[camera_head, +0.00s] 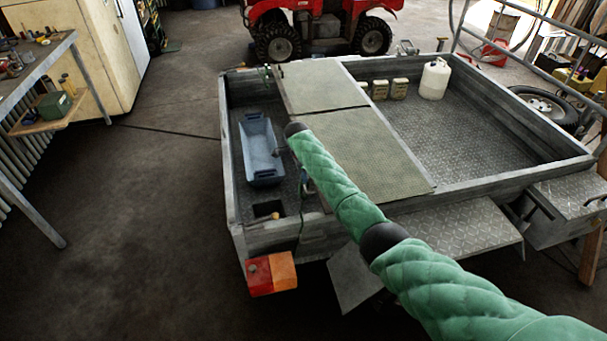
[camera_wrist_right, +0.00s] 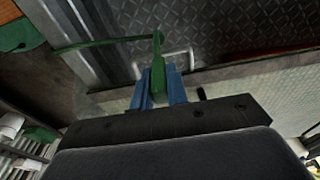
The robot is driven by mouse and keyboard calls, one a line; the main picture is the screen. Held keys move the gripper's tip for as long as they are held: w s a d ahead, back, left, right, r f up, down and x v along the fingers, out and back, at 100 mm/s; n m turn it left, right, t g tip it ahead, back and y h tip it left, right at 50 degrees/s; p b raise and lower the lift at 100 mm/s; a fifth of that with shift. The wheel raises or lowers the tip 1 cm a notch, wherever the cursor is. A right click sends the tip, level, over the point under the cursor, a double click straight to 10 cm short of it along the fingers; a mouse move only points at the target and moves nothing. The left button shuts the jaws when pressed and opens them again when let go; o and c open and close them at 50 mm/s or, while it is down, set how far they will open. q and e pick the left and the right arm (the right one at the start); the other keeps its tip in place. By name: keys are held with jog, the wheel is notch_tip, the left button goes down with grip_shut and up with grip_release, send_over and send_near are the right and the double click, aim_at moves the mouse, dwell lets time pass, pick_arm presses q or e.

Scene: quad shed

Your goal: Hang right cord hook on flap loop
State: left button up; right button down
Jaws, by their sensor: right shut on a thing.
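My right gripper (camera_head: 305,187) is at the near left edge of the flap (camera_head: 370,155), mostly hidden behind my green-sleeved arm in the head view. In the right wrist view its blue fingers (camera_wrist_right: 163,88) are shut on the green cord hook (camera_wrist_right: 158,65). A green cord (camera_wrist_right: 100,43) runs from the hook to the left; in the head view, cord hangs near the trailer's front wall (camera_head: 302,215). A pale metal loop (camera_wrist_right: 191,57) shows right beside the hook, at the flap edge. I cannot tell whether the hook touches it. My left gripper is not in view.
The flap panels lie across the grey trailer (camera_head: 480,178). A blue bin (camera_head: 247,127) stands left of the flap. A workbench (camera_head: 35,72) stands far left; the floor between is clear.

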jog(key=shift+f, duration=0.45)
jog(key=c, duration=1.3)
grip_release()
jog(key=shift+o, duration=0.5)
jog(key=o, duration=0.4)
